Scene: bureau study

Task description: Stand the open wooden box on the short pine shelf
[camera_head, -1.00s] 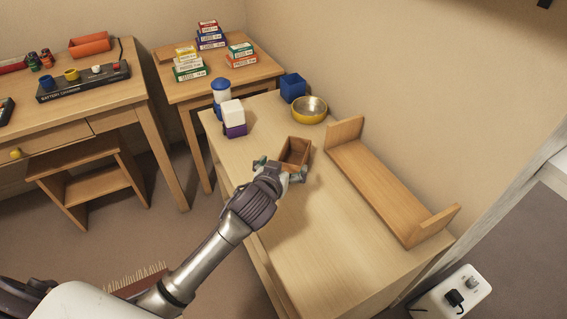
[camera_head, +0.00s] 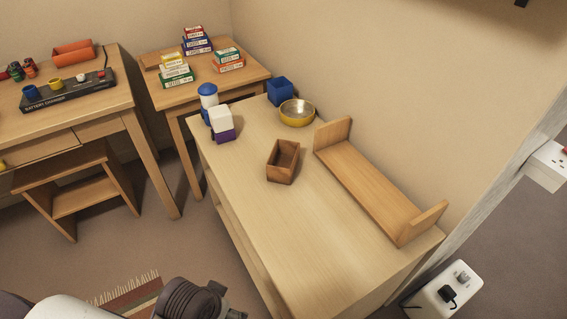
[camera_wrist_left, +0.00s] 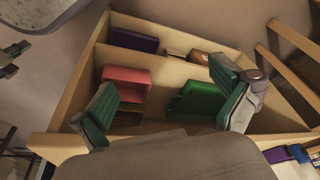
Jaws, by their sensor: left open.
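The open wooden box (camera_head: 282,162) is small and brown. It stands upright on the pale wooden table, apart from the shelf and to its left, with its open top facing up. The short pine shelf (camera_head: 370,188) lies along the wall side of the table, with an upright board at each end and a bare plank. My left gripper is at the bottom edge of the head view, partly cut off, away from the box. In the left wrist view my left gripper (camera_wrist_left: 168,112) is open and empty. My right gripper is not in view.
A yellow-rimmed bowl (camera_head: 297,113), a blue cube (camera_head: 280,92) and a white-and-purple block stack (camera_head: 222,122) stand at the table's far end. The table front (camera_head: 310,235) is clear. The left wrist view shows compartments with a pink box (camera_wrist_left: 127,78) and green items.

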